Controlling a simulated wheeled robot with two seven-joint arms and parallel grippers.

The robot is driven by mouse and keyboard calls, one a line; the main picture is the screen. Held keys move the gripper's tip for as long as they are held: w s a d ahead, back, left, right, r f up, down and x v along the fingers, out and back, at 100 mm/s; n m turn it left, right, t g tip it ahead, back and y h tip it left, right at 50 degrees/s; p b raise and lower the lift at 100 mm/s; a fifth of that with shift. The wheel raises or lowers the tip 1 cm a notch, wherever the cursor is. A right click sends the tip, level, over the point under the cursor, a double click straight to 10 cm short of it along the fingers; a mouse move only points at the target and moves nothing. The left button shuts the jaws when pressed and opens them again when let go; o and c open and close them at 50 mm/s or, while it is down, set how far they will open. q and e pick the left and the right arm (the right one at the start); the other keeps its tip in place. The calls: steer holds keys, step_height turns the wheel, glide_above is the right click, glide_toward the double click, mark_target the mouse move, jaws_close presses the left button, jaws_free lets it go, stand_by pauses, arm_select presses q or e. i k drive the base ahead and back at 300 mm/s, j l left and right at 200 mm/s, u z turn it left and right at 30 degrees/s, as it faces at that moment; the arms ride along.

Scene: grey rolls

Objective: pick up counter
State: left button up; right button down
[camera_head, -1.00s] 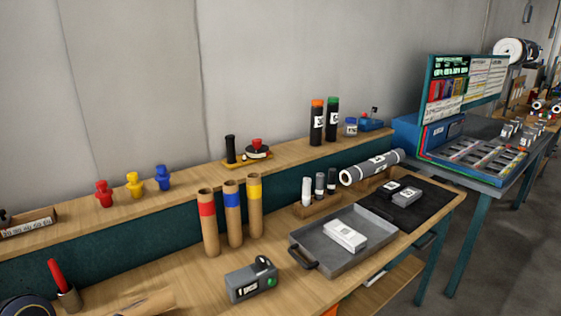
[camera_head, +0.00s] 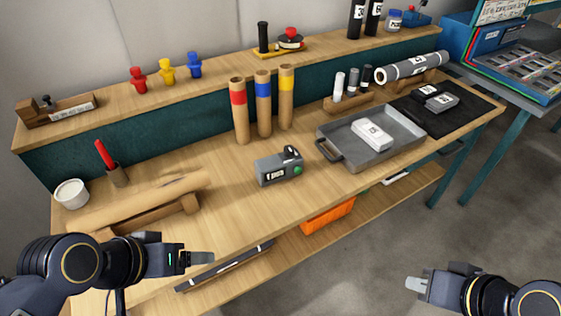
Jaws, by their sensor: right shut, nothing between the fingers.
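A grey box-shaped device with a small white display, a black knob on top and a green button, which looks like the counter (camera_head: 277,168), stands on the wooden bench near its front middle. My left gripper (camera_head: 203,258) is at the bench's front edge, to the left of and nearer than the counter, apart from it. Its fingers show side-on, so I cannot tell how far apart they are. My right gripper (camera_head: 414,284) is shut and empty over the floor in front of the bench, to the right of and well away from the counter.
A grey tray (camera_head: 337,136) holding a white box stands right of the counter. Capped brown tubes (camera_head: 263,105) stand behind it. A brown roll (camera_head: 140,201) lies on a wooden cradle to the left. An orange bin (camera_head: 328,215) sits on the lower shelf. Bare bench surrounds the counter's front and left.

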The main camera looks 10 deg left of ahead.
mark_target(269, 169)
steer(key=i+l+u, duration=0.45)
steer(key=i+l, duration=0.15)
steer(key=i+l+u, duration=0.25)
steer(key=l, duration=0.25)
